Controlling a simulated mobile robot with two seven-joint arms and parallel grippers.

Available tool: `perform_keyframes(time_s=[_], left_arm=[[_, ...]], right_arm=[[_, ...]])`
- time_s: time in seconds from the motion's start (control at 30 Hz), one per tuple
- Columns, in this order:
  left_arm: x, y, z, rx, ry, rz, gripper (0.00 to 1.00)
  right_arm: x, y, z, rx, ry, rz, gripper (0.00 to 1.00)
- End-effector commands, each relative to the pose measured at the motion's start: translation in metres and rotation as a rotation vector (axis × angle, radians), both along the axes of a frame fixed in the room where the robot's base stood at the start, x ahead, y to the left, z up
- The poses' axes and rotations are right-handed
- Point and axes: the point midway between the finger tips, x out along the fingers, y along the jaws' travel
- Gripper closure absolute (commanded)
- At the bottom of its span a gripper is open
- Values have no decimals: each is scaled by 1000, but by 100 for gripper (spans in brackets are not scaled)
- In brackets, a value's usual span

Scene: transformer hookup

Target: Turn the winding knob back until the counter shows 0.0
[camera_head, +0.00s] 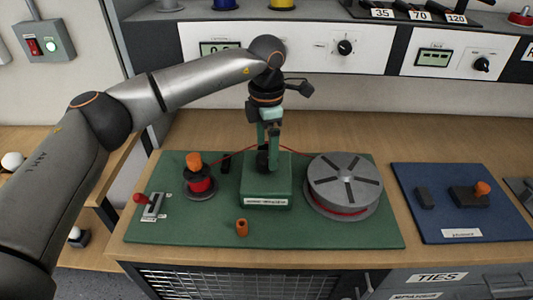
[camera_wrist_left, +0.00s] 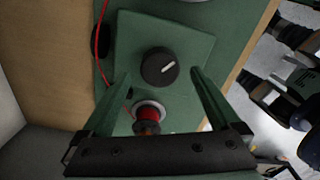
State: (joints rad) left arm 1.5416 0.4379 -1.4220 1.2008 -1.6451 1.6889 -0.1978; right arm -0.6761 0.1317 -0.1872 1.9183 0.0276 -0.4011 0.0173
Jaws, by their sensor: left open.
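The winding knob (camera_wrist_left: 159,67) is a round black dial with a white pointer, on top of a green box (camera_head: 266,190). In the wrist view, the pointer slants up to the right. My left gripper (camera_head: 267,148) points down over the box. Its green fingers are open on either side of the knob in the wrist view (camera_wrist_left: 161,74); I cannot tell whether they touch it. In the head view the fingers partly hide the knob. A small display (camera_head: 219,48) on the wall panel is partly covered by my left arm, and its digits are not clearly readable. My right gripper is not in view.
On the green mat (camera_head: 300,236) stand a red wire spool (camera_head: 201,185) with an orange top, left, and a large grey reel (camera_head: 345,180), right. Red wire (camera_head: 236,154) runs toward the box. A small orange piece (camera_head: 242,228) lies in front. A blue mat (camera_head: 450,215) lies right.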

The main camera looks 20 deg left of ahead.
Motion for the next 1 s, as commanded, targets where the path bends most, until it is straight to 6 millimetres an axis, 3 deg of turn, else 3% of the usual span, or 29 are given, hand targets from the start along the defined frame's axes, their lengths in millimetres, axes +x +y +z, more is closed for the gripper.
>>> perform_keyframes(time_s=[0.2,0.4,0.6,1.0], left_arm=[[1,-1,51,-1,-6,1,4],[0,0,85,0,-2,0,4],[0,0,99,1,-1,0,4],[0,0,99,1,-1,1,4]], right_arm=[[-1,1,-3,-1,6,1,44],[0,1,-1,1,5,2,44],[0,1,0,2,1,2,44],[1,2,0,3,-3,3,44]])
